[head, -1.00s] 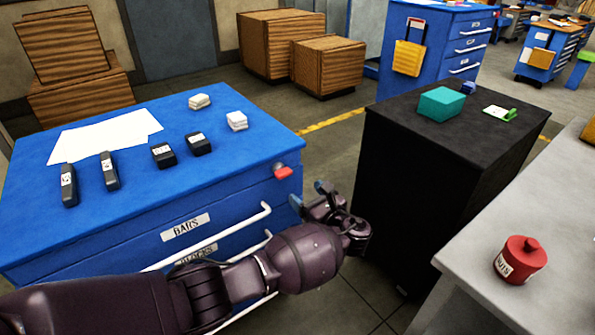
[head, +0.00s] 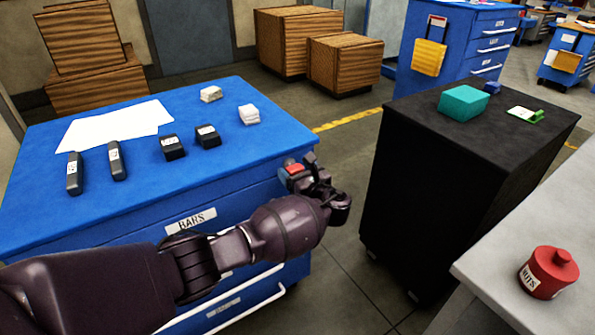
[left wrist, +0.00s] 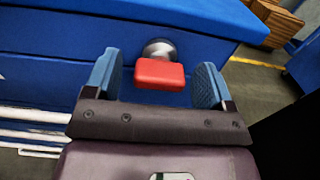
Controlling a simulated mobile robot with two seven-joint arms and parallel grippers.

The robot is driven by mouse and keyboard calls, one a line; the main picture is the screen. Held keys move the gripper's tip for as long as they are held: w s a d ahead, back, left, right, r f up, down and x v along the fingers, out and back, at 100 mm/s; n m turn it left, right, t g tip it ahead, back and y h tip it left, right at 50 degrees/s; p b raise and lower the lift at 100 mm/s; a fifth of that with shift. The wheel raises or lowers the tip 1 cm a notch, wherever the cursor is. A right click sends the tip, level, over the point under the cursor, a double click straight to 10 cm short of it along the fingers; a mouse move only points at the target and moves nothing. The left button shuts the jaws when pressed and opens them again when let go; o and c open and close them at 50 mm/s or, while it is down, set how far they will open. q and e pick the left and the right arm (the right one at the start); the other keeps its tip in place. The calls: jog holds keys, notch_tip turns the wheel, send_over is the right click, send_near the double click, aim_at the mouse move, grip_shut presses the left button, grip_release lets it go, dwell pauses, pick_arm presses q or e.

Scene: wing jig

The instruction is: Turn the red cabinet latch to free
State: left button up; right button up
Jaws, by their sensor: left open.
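The red latch (head: 294,169) sits on the upper right corner of the blue cabinet's front (head: 140,211). In the left wrist view the red latch (left wrist: 160,74) is a wide red block on a round metal boss, with its long side lying level. My left gripper (head: 297,175) is at the latch. In the left wrist view its blue finger pads (left wrist: 158,78) are apart, one on each side of the latch, with a gap on both sides. My right gripper is not in view.
Black and pale blocks and white sheets (head: 115,127) lie on the blue cabinet top. A black cabinet (head: 440,185) stands to the right, with a teal box (head: 463,103) on it. A grey table (head: 500,265) holds a red canister (head: 549,272). Floor shows between the cabinets.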

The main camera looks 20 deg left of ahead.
pick_arm(q)
jog(key=c, duration=0.9)
jog(key=shift+c, duration=0.2)
